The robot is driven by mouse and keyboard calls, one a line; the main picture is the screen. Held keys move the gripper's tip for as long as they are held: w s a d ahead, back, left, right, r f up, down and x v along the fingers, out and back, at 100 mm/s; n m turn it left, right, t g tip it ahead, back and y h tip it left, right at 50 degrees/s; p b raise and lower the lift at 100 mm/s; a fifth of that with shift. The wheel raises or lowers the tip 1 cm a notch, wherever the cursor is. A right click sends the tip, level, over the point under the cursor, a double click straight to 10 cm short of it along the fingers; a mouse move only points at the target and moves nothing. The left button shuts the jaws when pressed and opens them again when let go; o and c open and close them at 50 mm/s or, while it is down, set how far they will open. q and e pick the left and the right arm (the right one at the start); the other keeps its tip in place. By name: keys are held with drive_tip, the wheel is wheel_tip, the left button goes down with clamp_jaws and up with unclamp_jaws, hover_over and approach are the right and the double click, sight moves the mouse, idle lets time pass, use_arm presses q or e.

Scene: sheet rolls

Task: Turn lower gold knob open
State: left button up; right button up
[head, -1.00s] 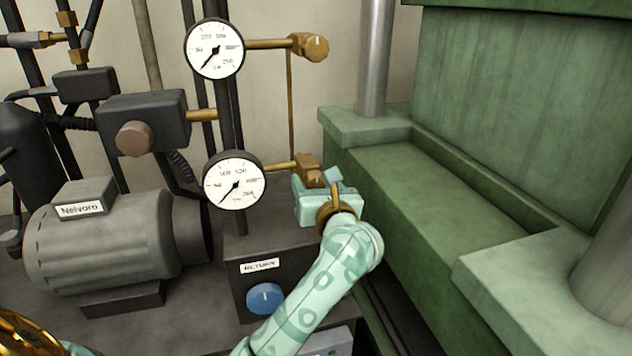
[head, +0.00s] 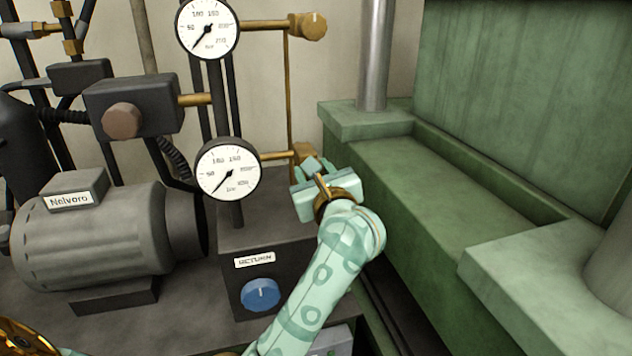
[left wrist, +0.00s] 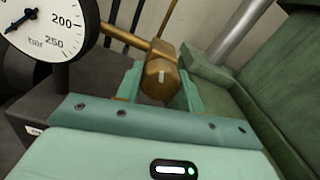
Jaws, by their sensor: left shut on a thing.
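The lower gold knob (left wrist: 158,80) sits at the end of a brass pipe beside the lower pressure gauge. In the left wrist view it is between the two fingers of my left gripper (left wrist: 159,88), which is shut on it. A short pale mark shows upright on its face. In the head view my left gripper (head: 319,168) covers most of the knob, and only a bit of its brass body (head: 302,151) shows. The lower gauge (head: 228,170) has its needle pointing to the lower left. My right gripper is not in view.
The upper gold knob (head: 314,26) and upper gauge (head: 207,27) are above. A blue knob (head: 261,294) sits under a RETURN label. A green press frame (head: 430,190) stands close on the right. A grey motor (head: 95,235) is on the left.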

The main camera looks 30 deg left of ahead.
use_arm(q)
drive_tip(key=n+b, duration=1)
drive_tip(key=b, duration=0.1)
drive_tip(key=shift+w+f+n, duration=0.15)
drive_tip(key=shift+f+n, duration=0.2)
drive_tip(key=shift+n, duration=0.05)
drive_tip(key=shift+r+n+b, duration=0.2)
drive_tip(key=shift+n+b, duration=1.35)
drive_tip(key=shift+n, duration=0.05)
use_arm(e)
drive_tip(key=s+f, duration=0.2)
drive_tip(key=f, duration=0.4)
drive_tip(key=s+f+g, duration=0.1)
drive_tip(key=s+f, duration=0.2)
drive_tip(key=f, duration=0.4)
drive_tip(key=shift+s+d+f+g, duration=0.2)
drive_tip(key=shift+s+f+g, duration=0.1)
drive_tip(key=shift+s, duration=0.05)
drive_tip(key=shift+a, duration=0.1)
use_arm(q)
drive_tip(key=o, duration=1)
drive_tip(key=shift+r, duration=0.1)
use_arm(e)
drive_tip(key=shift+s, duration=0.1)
